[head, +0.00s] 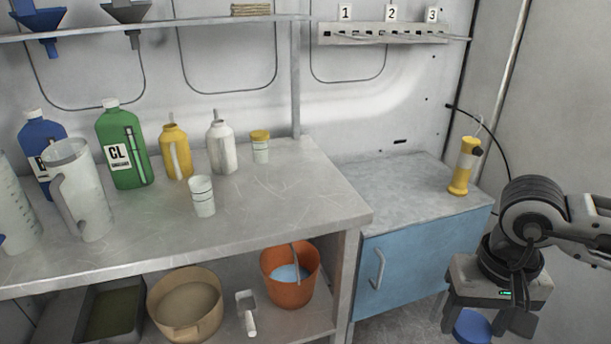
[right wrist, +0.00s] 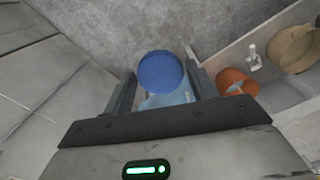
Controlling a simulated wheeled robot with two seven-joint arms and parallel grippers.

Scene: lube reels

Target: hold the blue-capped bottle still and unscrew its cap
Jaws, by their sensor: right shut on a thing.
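A round blue cap (head: 472,327) shows at the bottom edge of the head view, under my right gripper (head: 486,322). In the right wrist view the blue cap (right wrist: 161,72) shows from above as a full disc between my two fingers. My right gripper is shut on the blue-capped bottle. The bottle's body is largely hidden, and I cannot tell exactly where the fingers touch it. My left gripper is not in view.
A grey workbench (head: 270,213) holds several bottles and jugs. An orange bucket (head: 292,289) and a tan basin (head: 183,317) stand on the lower shelf. Bare floor shows below my right gripper.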

